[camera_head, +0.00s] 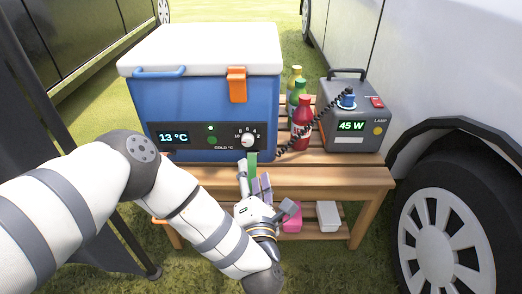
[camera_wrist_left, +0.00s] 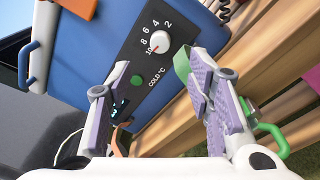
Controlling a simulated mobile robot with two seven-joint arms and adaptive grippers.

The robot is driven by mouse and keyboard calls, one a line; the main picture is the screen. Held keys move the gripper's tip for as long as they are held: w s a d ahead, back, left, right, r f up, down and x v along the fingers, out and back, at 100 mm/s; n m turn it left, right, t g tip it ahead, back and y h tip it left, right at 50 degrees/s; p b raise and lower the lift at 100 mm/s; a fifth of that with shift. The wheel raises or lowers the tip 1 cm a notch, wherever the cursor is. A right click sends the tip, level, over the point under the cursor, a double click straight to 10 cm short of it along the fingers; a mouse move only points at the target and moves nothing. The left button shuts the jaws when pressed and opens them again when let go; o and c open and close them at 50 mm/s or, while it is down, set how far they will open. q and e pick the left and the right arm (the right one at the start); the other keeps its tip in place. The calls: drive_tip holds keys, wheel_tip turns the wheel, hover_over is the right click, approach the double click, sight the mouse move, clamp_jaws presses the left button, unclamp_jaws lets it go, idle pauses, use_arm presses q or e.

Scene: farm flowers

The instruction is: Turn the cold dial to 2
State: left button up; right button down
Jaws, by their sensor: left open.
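The cold dial (camera_head: 247,140) is a white round knob on the dark front panel of the blue cooler (camera_head: 205,95). In the left wrist view the dial (camera_wrist_left: 160,39) has the numbers 2, 4, 6, 8 and 10 around it, and a small red mark on the knob seems to face the 10. The cooler's display (camera_head: 173,137) reads 13 °C. My left gripper (camera_head: 254,176) is just below and in front of the dial. My right gripper is out of view.
The cooler stands on a slatted wooden bench (camera_head: 320,172). To its right are several bottles (camera_head: 303,124) and a grey lamp power box (camera_head: 352,115) reading 45 W, with a coiled black cord (camera_head: 297,140). A pink box (camera_head: 291,217) and a white box (camera_head: 328,216) sit on the lower shelf.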

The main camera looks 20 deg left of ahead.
sight(248, 142)
use_arm(q)
drive_tip(key=b+x, duration=0.3)
drive_tip(key=x, duration=0.7)
drive_tip(key=shift+w+a+f, duration=0.1)
drive_tip(key=shift+w+a, duration=0.05)
drive_tip(key=shift+w, duration=0.15)
clamp_jaws()
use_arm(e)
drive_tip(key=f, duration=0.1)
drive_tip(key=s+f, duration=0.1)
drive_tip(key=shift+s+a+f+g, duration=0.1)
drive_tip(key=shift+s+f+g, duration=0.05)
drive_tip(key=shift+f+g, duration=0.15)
